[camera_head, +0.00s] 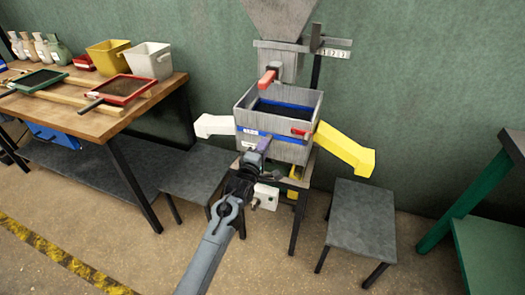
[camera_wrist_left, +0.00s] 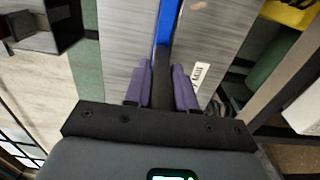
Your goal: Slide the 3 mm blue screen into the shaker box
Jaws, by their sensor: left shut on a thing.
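The grey shaker box (camera_head: 298,150) stands on a frame in the middle of the head view. The blue screen (camera_head: 268,135) shows as a blue strip across the box's front, with a blue edge and dark mesh inside the walls. My left gripper (camera_head: 264,145) is in front of the box, its purple fingers shut on the screen's dark handle. In the left wrist view the handle (camera_wrist_left: 162,72) lies between the fingers and leads to the blue frame (camera_wrist_left: 165,26) between grey walls. I cannot tell whether the screen is fully seated. My right gripper is not in view.
A red-handled clamp (camera_head: 300,132) sits at the box front, right. White (camera_head: 212,125) and yellow (camera_head: 345,149) chutes stick out at the sides. A hopper (camera_head: 280,18) hangs above. The wooden bench (camera_head: 110,125) at left holds green (camera_head: 38,81) and red (camera_head: 122,90) screens.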

